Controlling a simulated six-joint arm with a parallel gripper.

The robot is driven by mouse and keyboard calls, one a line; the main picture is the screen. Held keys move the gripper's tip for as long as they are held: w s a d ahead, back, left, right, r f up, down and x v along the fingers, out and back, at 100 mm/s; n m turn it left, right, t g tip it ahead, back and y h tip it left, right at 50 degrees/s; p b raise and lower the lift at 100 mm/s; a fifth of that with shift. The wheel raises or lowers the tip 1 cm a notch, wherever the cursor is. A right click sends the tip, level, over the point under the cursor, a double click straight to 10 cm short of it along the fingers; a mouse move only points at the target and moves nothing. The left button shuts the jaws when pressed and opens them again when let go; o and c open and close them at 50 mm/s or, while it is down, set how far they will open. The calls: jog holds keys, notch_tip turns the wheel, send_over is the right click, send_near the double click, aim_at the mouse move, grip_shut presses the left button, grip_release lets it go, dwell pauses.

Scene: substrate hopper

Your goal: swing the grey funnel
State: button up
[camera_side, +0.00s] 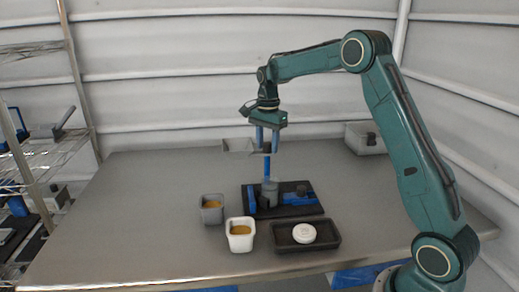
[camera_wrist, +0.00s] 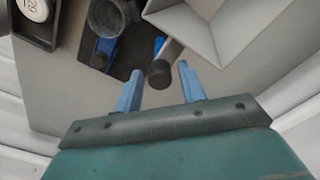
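The grey funnel (camera_wrist: 235,30) is a square, sloping-sided hopper at the upper right of the wrist view. In the side view the grey funnel (camera_side: 237,145) appears small, left of my gripper and above the table. A dark round knob (camera_wrist: 159,74) shows beside the funnel's near corner; whether it is joined to the funnel is unclear. My gripper (camera_wrist: 160,70) is open, with its two blue fingers on either side of the knob, apart from it. In the side view my gripper (camera_side: 268,146) points down above a blue post (camera_side: 272,166) on a black base (camera_side: 305,208).
A grey cylinder (camera_side: 269,191) stands on the base. In front are a grey cup (camera_side: 212,214) and a white cup (camera_side: 240,240), both with orange-brown contents, and a black tray (camera_side: 330,242) holding a white disc (camera_side: 304,233). A grey bin (camera_side: 358,146) stands back right. The table's left is clear.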

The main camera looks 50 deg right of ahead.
jog(key=m, duration=0.4)
jog(key=shift+m, duration=2.5)
jog(key=c, duration=0.7)
jog(key=shift+o, duration=0.2)
